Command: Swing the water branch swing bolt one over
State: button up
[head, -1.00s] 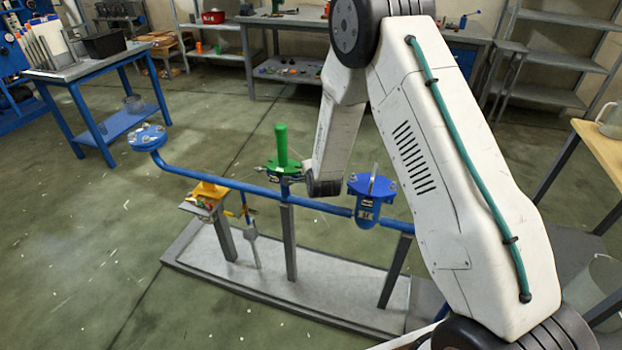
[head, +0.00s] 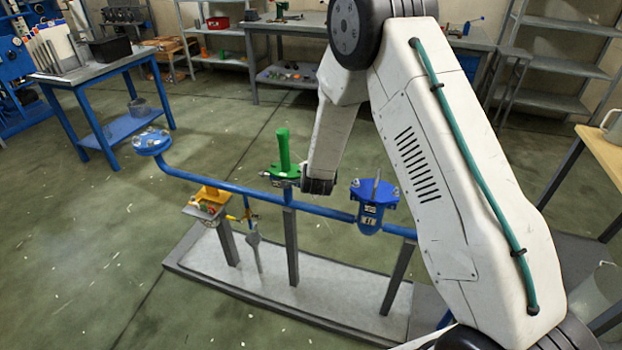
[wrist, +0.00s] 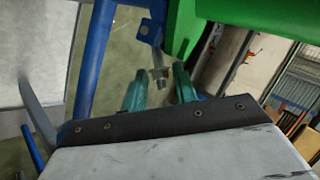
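The green fitting (head: 284,158) stands upright on the blue pipe (head: 330,211). Its green body (wrist: 182,25) fills the top of the wrist view, beside the pipe (wrist: 95,60). A metal swing bolt (wrist: 151,33) with a nut-like end (wrist: 159,77) hangs by the green body. My gripper (wrist: 160,88) is open, its two teal fingertips apart on either side of the bolt's lower end. Whether they touch it, I cannot tell. In the head view my wrist is just right of the green fitting; the fingers are not clearly visible there.
A blue capped vessel (head: 369,210) stands on the pipe to the right of my wrist. A blue flange (head: 152,142) ends the pipe at the left. A yellow fitting (head: 209,198) sits on a small stand. The grey base (head: 270,285) lies below; open floor surrounds it.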

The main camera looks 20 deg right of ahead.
dwell(0.3)
jog(key=s+d+m+t+y, duration=0.2)
jog(key=s+m+t+y, duration=0.25)
jog(key=s, duration=0.35)
notch_tip(320, 180, up, 13)
jog(key=s+d+n+g+h, duration=0.1)
jog(key=s+n+g+h, duration=0.1)
jog(key=n+g, duration=0.35)
jog(key=s+d+r+n+g, duration=0.1)
jog(key=s+r+n+g, duration=0.1)
jog(key=s+r+n, duration=0.5)
jog(key=shift+s+r+h, duration=0.35)
jog(key=shift+s+r, duration=1.25)
jog(key=shift+s, duration=0.55)
jog(key=shift+d, duration=0.1)
